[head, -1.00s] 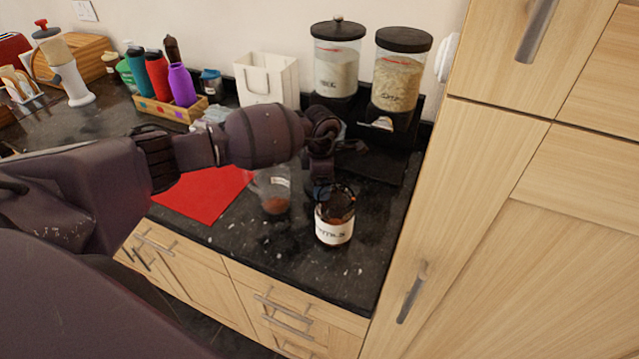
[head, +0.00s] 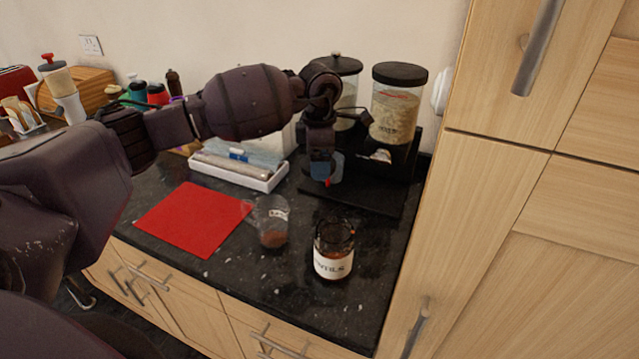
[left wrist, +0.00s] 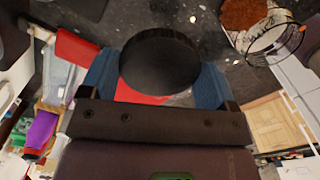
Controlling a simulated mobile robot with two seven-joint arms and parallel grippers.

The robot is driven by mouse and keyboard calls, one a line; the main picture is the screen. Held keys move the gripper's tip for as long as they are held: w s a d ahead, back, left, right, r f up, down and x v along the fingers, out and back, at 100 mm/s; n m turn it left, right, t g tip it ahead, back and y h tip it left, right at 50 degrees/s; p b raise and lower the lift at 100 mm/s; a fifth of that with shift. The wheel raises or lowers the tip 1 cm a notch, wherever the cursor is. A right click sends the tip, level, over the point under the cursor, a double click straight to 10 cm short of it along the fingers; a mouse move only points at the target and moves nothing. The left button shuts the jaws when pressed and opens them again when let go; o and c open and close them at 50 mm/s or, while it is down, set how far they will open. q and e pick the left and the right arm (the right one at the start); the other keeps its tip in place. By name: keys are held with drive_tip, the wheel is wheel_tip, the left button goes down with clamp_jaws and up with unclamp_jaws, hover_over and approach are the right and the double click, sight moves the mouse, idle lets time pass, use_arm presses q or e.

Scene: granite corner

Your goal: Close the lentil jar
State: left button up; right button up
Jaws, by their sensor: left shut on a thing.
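The lentil jar (head: 333,262) is a glass jar with a white label, part of which reads "TILS", and brown contents. It stands upright on the dark counter with its mouth open. In the left wrist view the jar (left wrist: 245,15) shows at the top right, with its round rim apart from my gripper. My left gripper (head: 324,178) is above and behind the jar in the head view. Its blue fingers are shut on a round black lid (left wrist: 160,62), seen in the left wrist view. In the head view the lid is hard to make out. My right gripper is not in view.
A clear jug (head: 272,222) with brown contents stands left of the jar, beside a red mat (head: 195,218). Behind are a white tray (head: 235,175) and two dispensers (head: 398,105) on a black base. A tall wooden cupboard (head: 490,220) bounds the right side.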

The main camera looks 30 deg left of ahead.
use_arm(q)
drive_tip(key=shift+r, duration=1.95)
